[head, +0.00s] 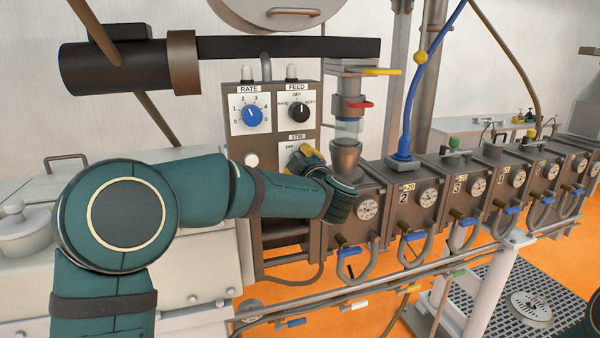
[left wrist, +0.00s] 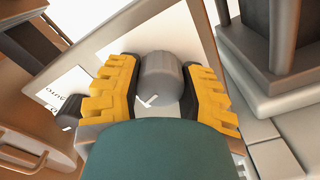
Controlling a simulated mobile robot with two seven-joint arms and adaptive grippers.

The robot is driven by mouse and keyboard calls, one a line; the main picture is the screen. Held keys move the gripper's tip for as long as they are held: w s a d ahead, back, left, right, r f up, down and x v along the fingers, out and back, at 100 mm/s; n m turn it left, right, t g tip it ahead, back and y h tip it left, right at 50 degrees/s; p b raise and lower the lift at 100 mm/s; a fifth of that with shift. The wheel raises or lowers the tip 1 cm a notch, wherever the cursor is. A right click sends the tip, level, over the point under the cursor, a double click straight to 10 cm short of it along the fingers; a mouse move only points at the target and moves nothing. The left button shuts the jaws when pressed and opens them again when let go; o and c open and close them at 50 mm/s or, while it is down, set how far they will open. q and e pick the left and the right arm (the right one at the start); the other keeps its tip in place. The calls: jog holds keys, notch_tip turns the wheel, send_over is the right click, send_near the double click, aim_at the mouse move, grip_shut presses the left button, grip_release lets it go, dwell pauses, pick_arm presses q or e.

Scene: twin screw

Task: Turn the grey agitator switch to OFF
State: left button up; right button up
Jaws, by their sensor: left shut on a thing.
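The grey agitator switch (left wrist: 158,78) is a rounded grey knob with a white pointer mark, seen in the left wrist view. My left gripper (left wrist: 160,85) has its yellow ribbed fingers on both sides of the knob and is shut on it. In the head view the left gripper (head: 306,158) is at the STIR plate (head: 296,137) on the control panel, below the RATE and FEED knobs. There the gripper and wrist hide the grey knob and most of its plate; part of the word OFF shows. I cannot read which position the pointer marks. My right gripper is out of view.
Above the gripper are the blue RATE knob (head: 252,115) and the black FEED knob (head: 299,112). To the right, close by, are the feed funnel (head: 346,158) and the row of barrel blocks with gauges (head: 428,198). Hoses and a rail run below.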

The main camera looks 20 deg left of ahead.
pick_arm(q)
jog(key=shift+f+n+b, duration=0.15)
jog(key=shift+n+b, duration=0.45)
jog(key=shift+n, duration=0.2)
jog(key=shift+d, duration=0.1)
jog(key=o, duration=1.2)
jog(key=shift+w, duration=0.1)
jog(key=v, duration=1.2)
